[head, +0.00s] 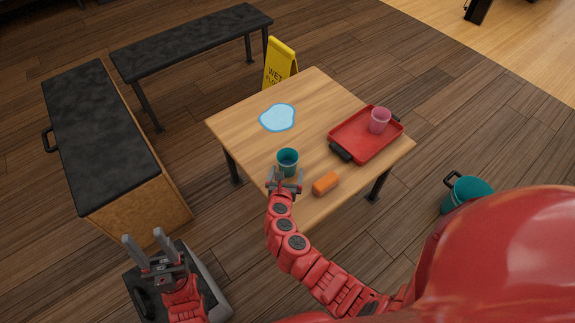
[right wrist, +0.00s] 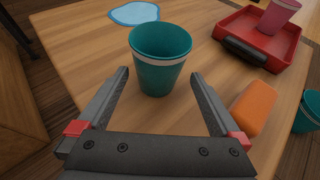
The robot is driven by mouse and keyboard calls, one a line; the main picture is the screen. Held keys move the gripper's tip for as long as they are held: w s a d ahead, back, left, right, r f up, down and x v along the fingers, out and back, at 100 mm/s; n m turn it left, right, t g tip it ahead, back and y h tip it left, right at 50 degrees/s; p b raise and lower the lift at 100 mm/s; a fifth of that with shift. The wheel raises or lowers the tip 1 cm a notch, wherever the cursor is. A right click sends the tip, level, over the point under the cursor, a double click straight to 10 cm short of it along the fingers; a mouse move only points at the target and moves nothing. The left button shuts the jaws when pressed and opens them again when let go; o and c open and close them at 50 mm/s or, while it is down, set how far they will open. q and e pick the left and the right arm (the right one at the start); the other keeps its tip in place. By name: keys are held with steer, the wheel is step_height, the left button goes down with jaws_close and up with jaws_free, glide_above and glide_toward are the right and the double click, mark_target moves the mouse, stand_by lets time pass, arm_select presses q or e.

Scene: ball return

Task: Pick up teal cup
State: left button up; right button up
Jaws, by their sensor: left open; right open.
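The teal cup (head: 288,160) stands upright on the wooden table (head: 312,92), near its front left edge. It also shows in the right wrist view (right wrist: 160,58), with a pale band below its rim. My right gripper (head: 285,178) is open at the near side of the cup. In the right wrist view its fingers (right wrist: 158,85) point at the cup, with the cup's lower part between or just beyond the tips; I cannot tell which. My left gripper (head: 148,246) is open and empty, low at the left, away from the table.
An orange block-like object (head: 326,183) lies close right of the right gripper. A red tray (head: 352,135) holds a pink cup (head: 380,120). A light blue patch (head: 278,117) lies behind the teal cup. A yellow wet-floor sign (head: 279,62), benches (head: 190,42) and a teal bucket (head: 468,190) stand around.

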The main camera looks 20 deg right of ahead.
mark_target(289, 160)
steer(key=b+x, duration=0.1)
steer(key=x, duration=0.3)
steer(key=shift+w+f, duration=0.2)
steer(key=shift+w+d, duration=0.1)
steer(key=shift+w, duration=0.15)
steer(key=c, duration=1.3)
steer(key=shift+o, duration=0.2)
steer(key=shift+r, duration=0.15)
